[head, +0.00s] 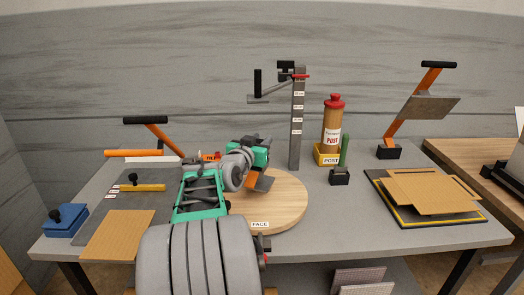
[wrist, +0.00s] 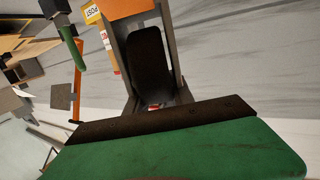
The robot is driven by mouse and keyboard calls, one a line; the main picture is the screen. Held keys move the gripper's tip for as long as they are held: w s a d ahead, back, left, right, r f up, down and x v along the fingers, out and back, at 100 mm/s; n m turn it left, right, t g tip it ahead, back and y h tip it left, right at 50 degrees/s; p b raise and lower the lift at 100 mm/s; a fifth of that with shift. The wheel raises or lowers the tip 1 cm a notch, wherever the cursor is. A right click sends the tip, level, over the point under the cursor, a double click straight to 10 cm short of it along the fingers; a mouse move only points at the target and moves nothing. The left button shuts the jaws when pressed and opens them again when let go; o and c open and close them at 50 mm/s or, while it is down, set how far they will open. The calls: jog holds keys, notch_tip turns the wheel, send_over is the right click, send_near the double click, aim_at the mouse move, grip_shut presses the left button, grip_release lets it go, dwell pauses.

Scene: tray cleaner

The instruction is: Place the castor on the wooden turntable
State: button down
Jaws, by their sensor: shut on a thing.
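The wooden turntable (head: 288,205) is a round pale disc on the grey table, with a FACE label at its front. My gripper (head: 257,172) is over the turntable's left back part, pointing down. It is shut on the castor, which shows below it as an orange and dark grey piece (head: 264,183). In the wrist view the castor has a dark rounded wheel (wrist: 150,65) between grey fork sides, with an orange part at the top. My green gripper body fills the bottom of that view. I cannot tell whether the castor touches the turntable.
A grey post (head: 297,125) with a side arm stands behind the turntable. A red-capped bottle (head: 333,128) and a green upright piece on a black base (head: 340,176) stand to its right. Stacked cardboard sheets (head: 430,192) lie further right. A blue block (head: 66,222) is at the left.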

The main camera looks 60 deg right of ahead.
jog(key=shift+d+f, duration=0.35)
jog(key=shift+d, duration=0.05)
jog(key=shift+w+d+f, duration=0.1)
jog(key=shift+d+f, duration=0.05)
jog(key=shift+f, duration=1.5)
jog(key=shift+f, duration=0.15)
jog(key=c, duration=1.1)
grip_release()
jog(key=shift+f, duration=0.1)
